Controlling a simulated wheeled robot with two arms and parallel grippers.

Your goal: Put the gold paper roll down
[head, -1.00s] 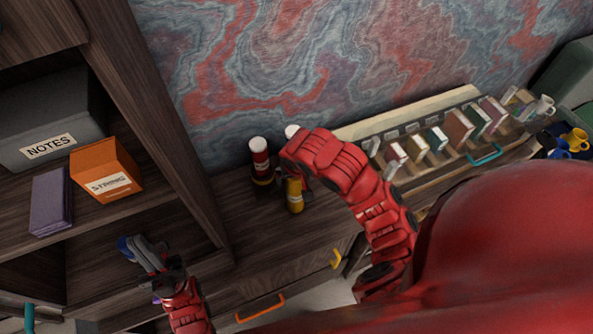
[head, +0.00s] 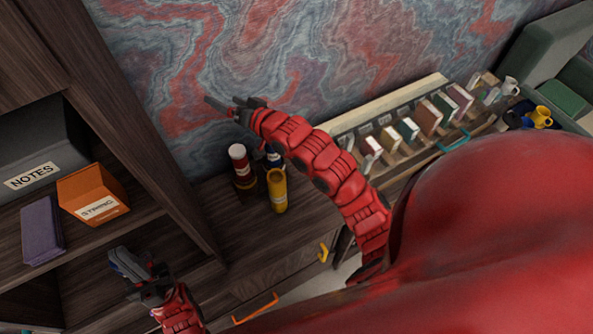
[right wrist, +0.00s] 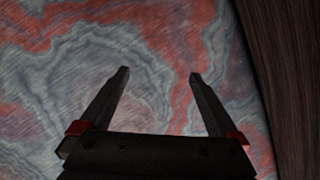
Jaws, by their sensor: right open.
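The gold paper roll (head: 278,192) stands upright on the wooden desk, in front of a red roll (head: 241,170) with a white top and a dark blue roll (head: 271,157). My right gripper (head: 226,102) is raised above and behind the rolls, close to the patterned wall, apart from the gold roll. In the right wrist view my right gripper (right wrist: 158,73) is open with nothing between its fingers. My left gripper (head: 122,262) is low at the left by the shelf; whether its jaws are open is unclear.
A shelf at the left holds a grey NOTES box (head: 35,150), an orange STRING box (head: 92,196) and a purple block (head: 41,230). A rack of several small boxes (head: 410,129) and mugs (head: 541,117) are at the right. Desk room left of the rolls is clear.

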